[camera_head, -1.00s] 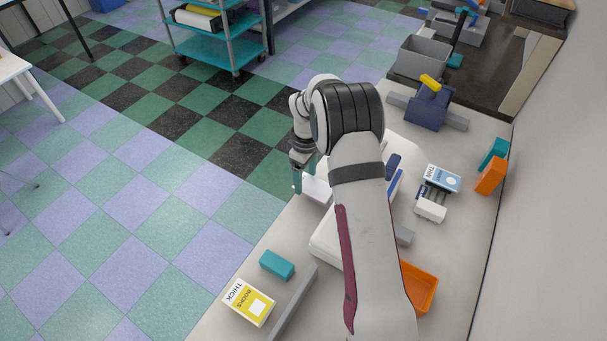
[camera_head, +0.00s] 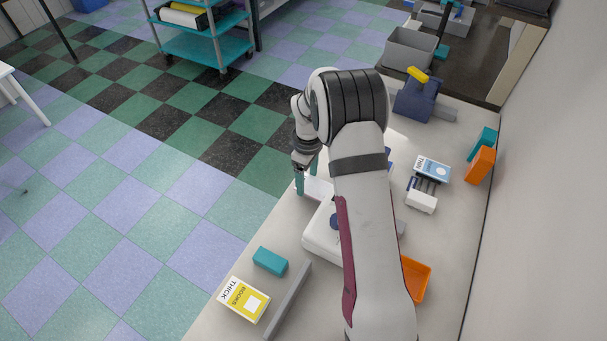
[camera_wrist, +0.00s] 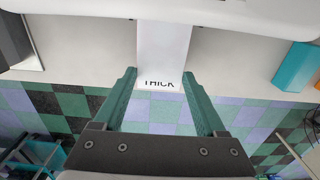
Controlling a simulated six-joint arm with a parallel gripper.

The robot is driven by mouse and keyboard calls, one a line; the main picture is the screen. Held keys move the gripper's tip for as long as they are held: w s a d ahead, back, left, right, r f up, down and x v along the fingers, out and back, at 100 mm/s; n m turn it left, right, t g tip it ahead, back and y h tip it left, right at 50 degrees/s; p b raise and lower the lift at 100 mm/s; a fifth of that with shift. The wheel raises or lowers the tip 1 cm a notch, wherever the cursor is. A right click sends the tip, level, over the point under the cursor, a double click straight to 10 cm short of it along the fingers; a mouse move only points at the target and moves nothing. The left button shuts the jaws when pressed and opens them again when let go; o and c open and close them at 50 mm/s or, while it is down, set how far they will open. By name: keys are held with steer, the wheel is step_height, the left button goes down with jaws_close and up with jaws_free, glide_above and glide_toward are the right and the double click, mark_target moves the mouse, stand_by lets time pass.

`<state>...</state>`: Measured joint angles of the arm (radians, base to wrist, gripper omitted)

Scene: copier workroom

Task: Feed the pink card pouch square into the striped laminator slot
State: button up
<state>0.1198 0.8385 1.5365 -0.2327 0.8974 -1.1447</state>
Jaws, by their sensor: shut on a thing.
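My gripper (camera_wrist: 160,82) has two green fingers, one at each side edge of a flat pale card pouch (camera_wrist: 163,45) with "THICK" printed at its near end. It looks whitish rather than pink. The pouch also shows pale in the head view (camera_head: 319,188), between my gripper (camera_head: 308,178) and the laminator. The white laminator (camera_head: 318,236) sits on the bench, partly covered by my arm. Its white edge crosses the top of the wrist view (camera_wrist: 80,6), where the pouch's far end meets it. I cannot tell whether the pouch is inside; the striped slot is hidden.
A teal block (camera_head: 270,261), a yellow-and-white box (camera_head: 244,299) and a grey bar (camera_head: 288,300) lie at the front. An orange tray (camera_head: 415,280), a blue-and-white box (camera_head: 433,169) and a navy device (camera_head: 416,99) are right of my arm. Floor lies left of the bench.

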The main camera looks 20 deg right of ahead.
steer(key=shift+s+d, duration=0.1)
steer(key=shift+d, duration=0.05)
steer(key=o, duration=1.3)
steer(key=shift+c, duration=0.2)
steer(key=shift+r, duration=0.1)
step_height(320, 180, up, 16)
steer(key=s+a+r+m, duration=0.3)
steer(key=s, duration=0.4)
steer(key=s+a+r+m, duration=0.2)
steer(key=s+r+m, duration=0.1)
steer(key=s, duration=0.4)
steer(key=s+a+f+m+y, duration=0.1)
steer(key=s+m, duration=0.3)
steer(key=s, duration=0.5)
steer(key=s+a+f+m, duration=0.2)
steer(key=s+a+m, duration=0.1)
steer(key=s, duration=0.6)
steer(key=shift+s+f+m+y, duration=0.3)
steer(key=shift+m+y, duration=0.1)
steer(key=shift+m, duration=0.4)
